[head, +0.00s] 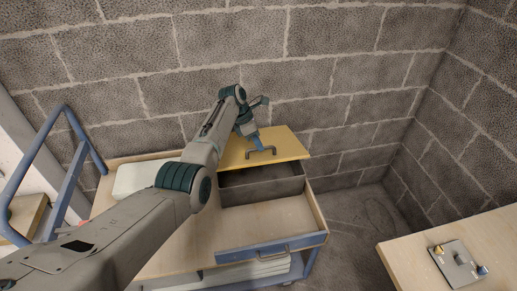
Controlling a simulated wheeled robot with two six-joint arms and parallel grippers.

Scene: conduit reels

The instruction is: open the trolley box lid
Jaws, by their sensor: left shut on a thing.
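The yellow trolley box lid (287,143) is raised at a tilt above the dark grey box (262,190), and part of the box's dark inside shows beneath it. A dark handle stands on the lid. My left gripper (256,147) reaches over from the left and is shut on the lid's handle; its fingertips are small in the picture. The arm hides the left part of the box and lid. The box is on the wooden-topped trolley (183,237). My right gripper is not in view.
A blue-fronted drawer (318,237) with a handle is at the trolley's front. A pale case (135,178) lies at the back left, near a blue tube rail (68,172). A wooden table (410,262) with a metal plate (455,270) is at right. A block wall stands close behind.

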